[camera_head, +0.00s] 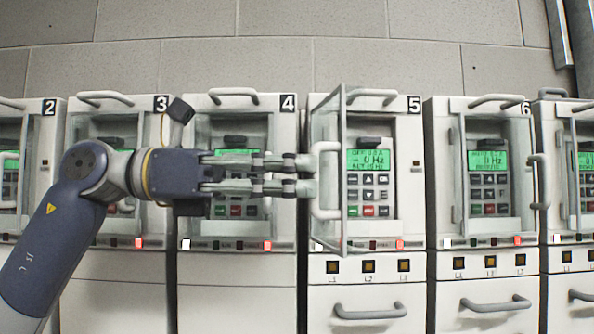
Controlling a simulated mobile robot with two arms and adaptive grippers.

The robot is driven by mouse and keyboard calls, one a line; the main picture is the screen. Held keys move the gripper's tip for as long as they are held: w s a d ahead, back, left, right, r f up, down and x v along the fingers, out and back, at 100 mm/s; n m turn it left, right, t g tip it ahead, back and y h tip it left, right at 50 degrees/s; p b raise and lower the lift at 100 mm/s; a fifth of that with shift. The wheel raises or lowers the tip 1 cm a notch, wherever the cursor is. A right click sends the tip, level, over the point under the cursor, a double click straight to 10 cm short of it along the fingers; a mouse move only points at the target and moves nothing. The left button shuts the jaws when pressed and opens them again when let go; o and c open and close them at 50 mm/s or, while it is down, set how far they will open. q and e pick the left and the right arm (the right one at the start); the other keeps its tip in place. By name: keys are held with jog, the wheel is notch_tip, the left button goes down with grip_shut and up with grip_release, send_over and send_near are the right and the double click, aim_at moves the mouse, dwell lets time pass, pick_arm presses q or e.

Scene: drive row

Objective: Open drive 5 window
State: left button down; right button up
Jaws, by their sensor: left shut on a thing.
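Drive 5 (412,160) is a white cabinet with a black number label at its top right. Its clear window (332,110) stands swung out on its left side, seen nearly edge-on. Behind it, the drive's green display (368,160) and keypad are uncovered. My left gripper (312,175) reaches in from the left across drives 3 and 4. The fingers hide part of that handle. My right gripper is not in view.
Drive 4 (284,150) lies behind my left gripper and is partly covered by it. Drive 6 (440,160) stands close on the right with its window handle (540,182) sticking out. A grey drawer handle (370,311) juts out below drive 5.

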pick_arm(q)
jog(key=shift+w+a+r, duration=0.3)
jog(key=shift+w+r, duration=0.05)
jog(key=shift+w, duration=0.1)
jog(key=c, duration=1.9)
grip_release()
jog(key=shift+o, duration=1.1)
jog(key=shift+w+d+f, duration=0.15)
jog(key=shift+w, duration=0.2)
jog(key=shift+w+d+f, duration=0.15)
jog(key=shift+w+f, duration=0.05)
jog(key=shift+w, duration=0.1)
jog(key=shift+s, duration=0.2)
jog(key=shift+f, duration=0.1)
jog(key=a, duration=1.2)
jog(key=shift+s, duration=0.45)
